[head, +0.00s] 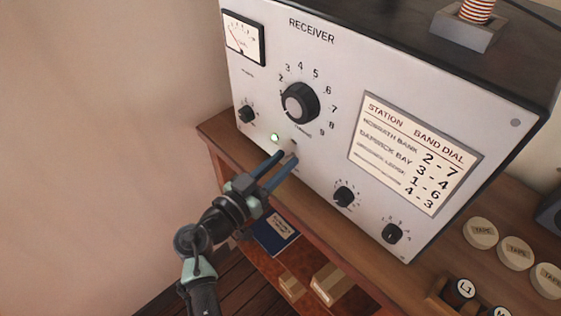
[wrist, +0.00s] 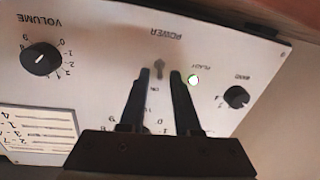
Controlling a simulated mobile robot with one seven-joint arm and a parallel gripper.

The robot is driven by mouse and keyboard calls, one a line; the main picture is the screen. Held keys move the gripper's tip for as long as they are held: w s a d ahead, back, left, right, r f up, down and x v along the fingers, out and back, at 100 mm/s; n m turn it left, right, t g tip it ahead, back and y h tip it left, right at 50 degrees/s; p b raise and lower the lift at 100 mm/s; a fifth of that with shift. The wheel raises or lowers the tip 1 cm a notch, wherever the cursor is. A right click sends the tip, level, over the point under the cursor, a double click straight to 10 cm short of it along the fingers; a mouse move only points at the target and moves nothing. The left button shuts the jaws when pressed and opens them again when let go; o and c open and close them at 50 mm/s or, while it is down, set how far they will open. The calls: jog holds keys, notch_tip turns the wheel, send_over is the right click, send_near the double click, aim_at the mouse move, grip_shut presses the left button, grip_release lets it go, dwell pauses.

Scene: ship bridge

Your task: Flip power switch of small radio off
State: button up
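The radio is a white-fronted receiver (head: 330,120) on a wooden bench. Its toggle switch (wrist: 158,66), beside the upside-down word POWER, shows in the wrist view; "ON" is printed on the opposite side of it. A lit greenish lamp (head: 275,137) sits beside the switch and also shows in the wrist view (wrist: 194,80). My gripper (head: 285,157) reaches the lower front of the panel. In the wrist view its two dark fingers (wrist: 160,76) are apart, one on each side of the switch, with a gap between them. I cannot tell if either finger touches the lever.
A large tuning knob (head: 299,103) is above the switch. Smaller knobs sit to the left (head: 247,113) and right (head: 344,195). A station card (head: 415,153) is on the panel. Tape reels (head: 480,233) lie on the bench at right. The bare wall is at left.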

grip_shut()
